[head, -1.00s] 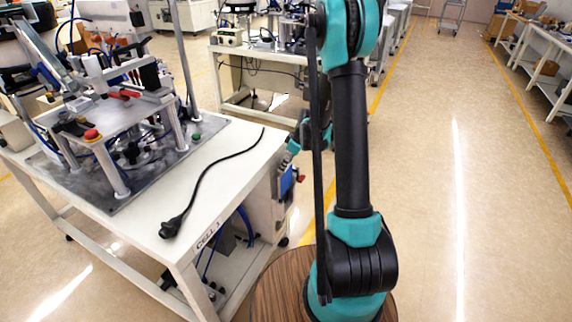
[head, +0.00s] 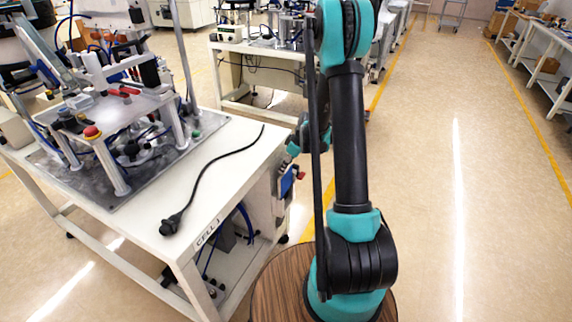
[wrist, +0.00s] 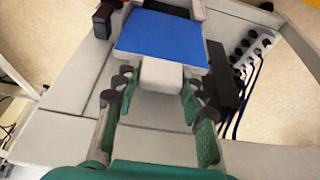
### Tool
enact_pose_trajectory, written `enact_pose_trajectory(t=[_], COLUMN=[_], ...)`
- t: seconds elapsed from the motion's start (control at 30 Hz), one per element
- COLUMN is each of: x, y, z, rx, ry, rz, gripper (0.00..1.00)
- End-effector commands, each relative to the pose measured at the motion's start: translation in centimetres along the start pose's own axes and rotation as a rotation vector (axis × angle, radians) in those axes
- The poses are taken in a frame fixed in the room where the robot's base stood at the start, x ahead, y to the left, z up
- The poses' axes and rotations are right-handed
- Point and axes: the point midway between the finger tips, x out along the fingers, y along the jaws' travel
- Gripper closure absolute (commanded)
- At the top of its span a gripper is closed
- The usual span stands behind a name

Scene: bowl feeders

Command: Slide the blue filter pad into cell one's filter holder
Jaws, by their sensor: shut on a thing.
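The blue filter pad (wrist: 163,38) lies flat ahead of my gripper in the wrist view. A pale tab (wrist: 160,74) at its near edge sits between the fingertips of my gripper (wrist: 160,83), which is shut on it. The pad is between a dark part at the left and a dark upright part (wrist: 225,85) at the right, seemingly the filter holder. I cannot tell how far in it sits.
Cell one's bench (head: 235,165) carries a press fixture (head: 110,130) and a black cable (head: 200,185). In the wrist view, a row of grey fittings with blue hoses (wrist: 250,50) stands at the right. The floor right of my arm is clear.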

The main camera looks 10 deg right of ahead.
Motion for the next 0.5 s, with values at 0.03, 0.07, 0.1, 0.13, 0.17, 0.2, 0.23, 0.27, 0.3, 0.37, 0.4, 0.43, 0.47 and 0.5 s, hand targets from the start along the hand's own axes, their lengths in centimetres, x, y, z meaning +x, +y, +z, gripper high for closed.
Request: enact_pose_trajectory(t=[0.03,0.07,0.1,0.13,0.17,0.2,0.23,0.27,0.3,0.37,0.4,0.43,0.47,0.5], x=[0.1,0.2,0.3,0.4,0.5,0.6,0.6,0.7,0.8,1.0,1.1,1.1,1.2,1.3], y=[0.0,0.0,0.0,0.0,0.0,0.0,0.0,0.0,0.0,0.0,0.0,0.0,0.0,0.0], z=[0.1,0.1,0.1,0.2,0.2,0.2,0.3,0.3,0.3,0.4,0.4,0.5,0.5,0.5], rx=[0.000,0.000,0.000,0.000,0.000,0.000,0.000,0.000,0.000,0.000,0.000,0.000,0.000,0.000], ry=[0.000,0.000,0.000,0.000,0.000,0.000,0.000,0.000,0.000,0.000,0.000,0.000,0.000,0.000], rz=[0.000,0.000,0.000,0.000,0.000,0.000,0.000,0.000,0.000,0.000,0.000,0.000,0.000,0.000], gripper=[0.89,0.89,0.89,0.89,0.89,0.89,0.89,0.89,0.89,0.89,0.89,0.89,0.89,0.89])
